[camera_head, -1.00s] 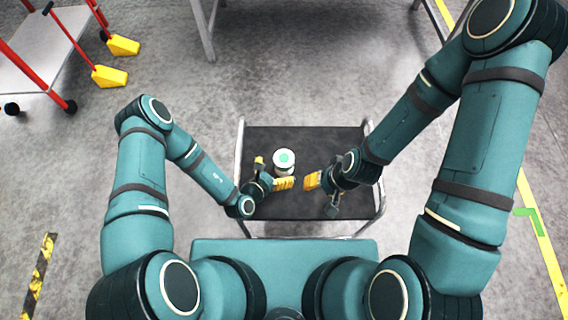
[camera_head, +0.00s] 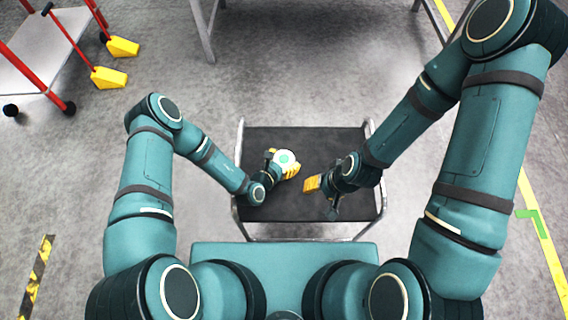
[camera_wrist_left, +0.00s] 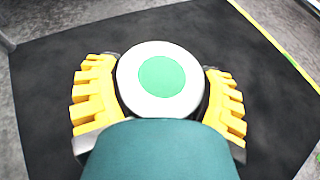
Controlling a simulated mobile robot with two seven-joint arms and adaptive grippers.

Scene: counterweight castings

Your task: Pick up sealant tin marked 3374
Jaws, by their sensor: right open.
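The sealant tin (camera_head: 284,159) is a round white tin with a green disc on its lid, standing on the black top of a small cart (camera_head: 330,141). No number can be read on it. In the left wrist view the tin (camera_wrist_left: 161,79) lies between the yellow fingers of my left gripper (camera_wrist_left: 160,100), one on each side. I cannot tell whether they press on it. In the head view my left gripper (camera_head: 283,167) is around the tin. My right gripper (camera_head: 313,185) is open and empty, to the right of the tin and apart from it.
The cart has grey metal rails (camera_head: 240,150) at its sides. The rest of its top is bare. A trolley with red posts (camera_head: 35,68) and yellow wedges (camera_head: 109,77) stand at the far left. Table legs (camera_head: 202,30) show at the top.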

